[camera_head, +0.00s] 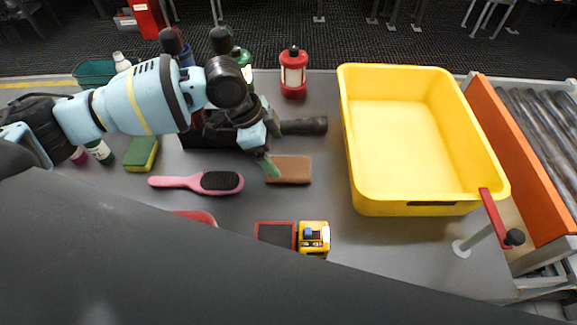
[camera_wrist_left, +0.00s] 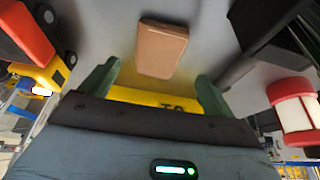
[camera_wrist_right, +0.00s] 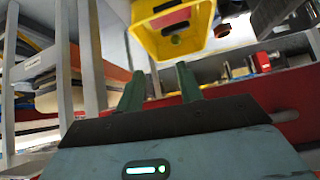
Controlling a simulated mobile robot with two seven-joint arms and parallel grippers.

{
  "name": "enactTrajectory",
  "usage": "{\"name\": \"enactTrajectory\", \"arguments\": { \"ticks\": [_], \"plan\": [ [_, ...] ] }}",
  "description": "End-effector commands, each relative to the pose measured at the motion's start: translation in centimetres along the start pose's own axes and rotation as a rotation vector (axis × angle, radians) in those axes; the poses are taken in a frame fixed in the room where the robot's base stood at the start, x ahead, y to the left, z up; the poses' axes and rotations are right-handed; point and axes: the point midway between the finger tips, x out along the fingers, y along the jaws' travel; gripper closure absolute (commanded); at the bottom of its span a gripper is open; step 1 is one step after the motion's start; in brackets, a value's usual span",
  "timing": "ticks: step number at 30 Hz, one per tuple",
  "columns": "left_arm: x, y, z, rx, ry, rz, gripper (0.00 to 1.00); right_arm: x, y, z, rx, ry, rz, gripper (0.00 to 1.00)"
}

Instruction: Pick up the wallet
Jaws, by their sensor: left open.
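The wallet (camera_head: 290,169) is a flat brown rectangle lying on the grey table. My left gripper (camera_head: 269,164) is low at the wallet's left edge in the head view; its green fingertip overlaps that edge, and contact cannot be told. In the left wrist view the wallet (camera_wrist_left: 162,50) lies ahead of and between the two spread green fingers of the left gripper (camera_wrist_left: 156,82), with nothing gripped. My right gripper (camera_wrist_right: 160,85) shows only in its own wrist view, with fingers apart and empty, away from the wallet.
A yellow crate (camera_head: 354,190) stands right of the wallet. A pink hairbrush (camera_head: 180,182) lies left, a black flashlight (camera_head: 304,126) behind, and a toy truck (camera_head: 314,238) in front. A red lantern (camera_head: 293,75) stands at the back. Bare table lies between wallet and truck.

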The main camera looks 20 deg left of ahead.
Motion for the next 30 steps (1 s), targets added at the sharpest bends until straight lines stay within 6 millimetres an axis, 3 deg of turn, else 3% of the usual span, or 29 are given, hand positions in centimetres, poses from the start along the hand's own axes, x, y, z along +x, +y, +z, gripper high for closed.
{"name": "enactTrajectory", "arguments": {
  "ticks": [8,18,27,30],
  "plan": [
    [1.3,0.1,-0.1,0.001,0.000,0.000,0.11,0.0,0.0,-0.1,0.000,0.001,0.000,0.64],
    [5.5,0.3,-0.5,0.000,-0.001,0.000,0.11,0.0,0.0,-0.3,-0.001,0.005,0.001,0.64],
    [6.1,0.3,-0.5,0.000,0.000,-0.001,0.11,0.0,0.0,-0.3,-0.001,0.005,0.001,0.64],
    [6.1,0.3,-0.5,0.000,0.000,-0.001,0.21,0.0,0.0,-0.3,-0.001,0.005,0.001,0.64]
  ]
}}
